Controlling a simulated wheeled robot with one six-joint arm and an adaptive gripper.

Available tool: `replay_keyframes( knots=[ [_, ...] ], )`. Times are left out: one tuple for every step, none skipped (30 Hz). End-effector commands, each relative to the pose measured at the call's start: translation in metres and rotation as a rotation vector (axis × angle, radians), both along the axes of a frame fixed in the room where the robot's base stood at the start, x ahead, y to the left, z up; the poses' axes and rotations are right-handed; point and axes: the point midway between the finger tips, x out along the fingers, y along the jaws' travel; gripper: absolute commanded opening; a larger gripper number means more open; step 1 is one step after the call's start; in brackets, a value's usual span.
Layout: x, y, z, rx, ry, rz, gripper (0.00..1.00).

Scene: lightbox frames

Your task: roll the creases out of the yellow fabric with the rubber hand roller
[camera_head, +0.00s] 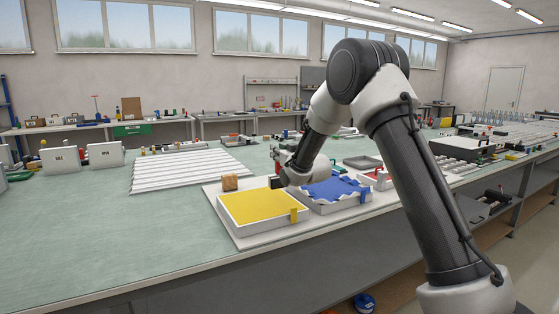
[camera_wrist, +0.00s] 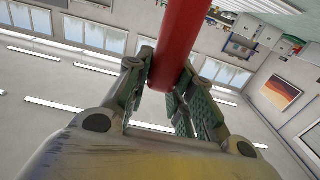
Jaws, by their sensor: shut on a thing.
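The yellow fabric (camera_head: 262,206) lies in a white frame (camera_head: 270,227) on a pale board, with a yellow tab at its front right corner. It looks flat from here; fine creases are too small to tell. My gripper (camera_head: 282,174) is over the back right of the yellow frame, between it and the blue one. In the wrist view my gripper (camera_wrist: 172,92) is shut on a red bar (camera_wrist: 183,35), which looks like the hand roller's handle. The roller's rubber part is not clear; a small dark piece shows below my gripper in the head view. Contact with the fabric cannot be told.
A rumpled blue fabric (camera_head: 333,188) lies in the neighbouring frame on the right, close to my gripper. White ribbed panels (camera_head: 190,170) lie behind left. The green bench top at left front is clear.

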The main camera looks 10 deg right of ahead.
Motion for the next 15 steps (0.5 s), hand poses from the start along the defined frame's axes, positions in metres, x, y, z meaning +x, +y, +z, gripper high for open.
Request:
replay_keyframes(
  knots=[
    [0.001,0.001,0.007,0.001,-0.004,0.0,0.0],
    [0.001,0.001,0.01,0.001,-0.005,0.0,0.0],
    [0.002,0.001,0.013,0.0,-0.004,0.0,0.0],
    [0.002,0.001,0.015,0.001,-0.004,0.0,0.0],
    [0.003,0.001,0.018,0.0,-0.004,-0.001,0.0],
    [0.003,0.002,0.021,0.001,-0.004,-0.001,0.0],
    [0.004,0.002,0.024,0.001,-0.005,-0.001,0.0],
    [0.004,0.002,0.026,0.001,-0.005,-0.001,0.0],
    [0.004,0.002,0.027,0.001,-0.004,-0.001,0.0],
    [0.004,0.002,0.028,0.001,-0.003,-0.002,0.0],
    [0.004,0.002,0.029,0.001,-0.003,-0.002,0.0],
    [0.004,0.002,0.029,0.001,-0.003,-0.002,0.0],
    [0.004,0.002,0.029,0.001,-0.003,-0.002,0.0],
    [0.004,0.002,0.029,0.001,-0.002,-0.002,0.0],
    [0.004,0.002,0.029,0.001,-0.002,-0.002,0.0]
  ],
)
